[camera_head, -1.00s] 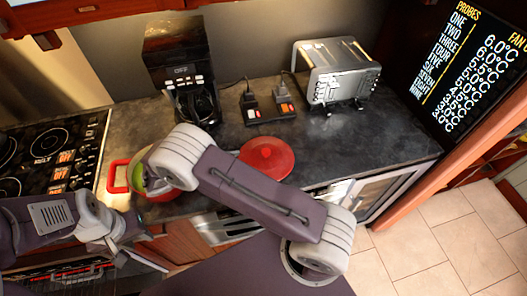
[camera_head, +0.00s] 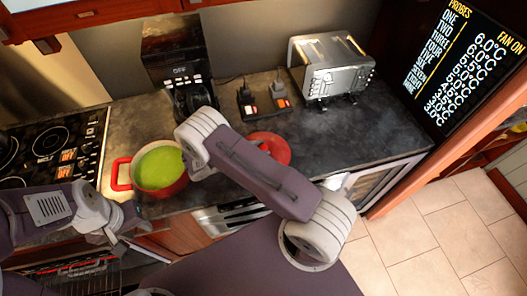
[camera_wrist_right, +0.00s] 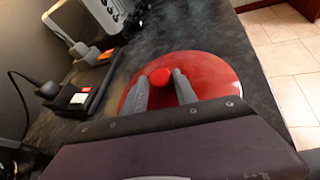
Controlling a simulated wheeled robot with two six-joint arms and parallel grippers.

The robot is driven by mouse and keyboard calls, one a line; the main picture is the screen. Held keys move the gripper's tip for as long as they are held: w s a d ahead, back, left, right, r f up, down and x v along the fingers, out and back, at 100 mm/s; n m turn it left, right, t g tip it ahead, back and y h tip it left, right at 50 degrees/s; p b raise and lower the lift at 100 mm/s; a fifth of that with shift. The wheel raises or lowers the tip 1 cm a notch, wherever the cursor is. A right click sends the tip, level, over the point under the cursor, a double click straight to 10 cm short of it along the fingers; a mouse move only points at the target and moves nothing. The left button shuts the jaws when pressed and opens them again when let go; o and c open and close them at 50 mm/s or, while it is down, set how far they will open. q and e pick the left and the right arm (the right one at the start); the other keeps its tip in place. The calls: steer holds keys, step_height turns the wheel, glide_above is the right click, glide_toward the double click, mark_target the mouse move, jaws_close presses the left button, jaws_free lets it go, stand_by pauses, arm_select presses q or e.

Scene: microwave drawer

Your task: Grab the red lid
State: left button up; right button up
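The round red lid (camera_head: 277,149) lies on the dark counter, partly covered by my right arm in the head view. In the right wrist view the lid (camera_wrist_right: 215,75) lies below my right gripper (camera_wrist_right: 161,86). Its two grey fingers are apart, with the lid's red knob (camera_wrist_right: 160,76) showing between their tips. The knob does not look gripped; contact cannot be told. The right gripper's fingers are hidden behind the arm in the head view. My left gripper (camera_head: 147,238) is at the counter's front edge, low on the left, its fingers apart and empty.
A red pot (camera_head: 163,189) with green contents stands left of the lid. A coffee maker (camera_head: 178,68), a power strip with plugs (camera_head: 265,108) and a toaster (camera_head: 333,70) stand behind. The stove (camera_head: 50,150) is at left. The counter right of the lid is clear.

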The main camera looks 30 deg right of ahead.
steer(key=shift+s+a+r, duration=0.1)
steer(key=shift+s+r, duration=0.05)
jaws_close()
stand_by(1.1)
